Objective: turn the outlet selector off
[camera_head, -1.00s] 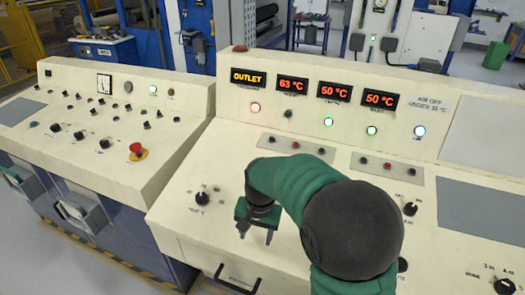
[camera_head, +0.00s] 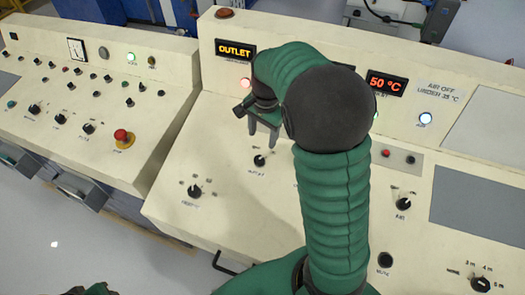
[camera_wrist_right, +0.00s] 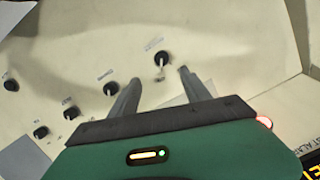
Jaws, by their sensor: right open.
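The outlet selector (camera_head: 259,160) is a small black knob on the cream panel, with a small label below it that seems to read OUTLET. My right gripper (camera_head: 262,149) is open and empty above the panel. In the head view its fingertips overlap the panel just above this knob. In the right wrist view my gripper (camera_wrist_right: 160,77) shows both fingers apart. Another knob (camera_wrist_right: 162,58) appears beyond the gap between the fingertips. No contact is visible.
A larger black knob (camera_head: 194,191) sits left of the selector. The OUTLET display (camera_head: 235,49) and a lit red lamp (camera_head: 245,83) are behind. My right arm hides the middle of the panel. A red emergency button (camera_head: 123,136) is on the left console.

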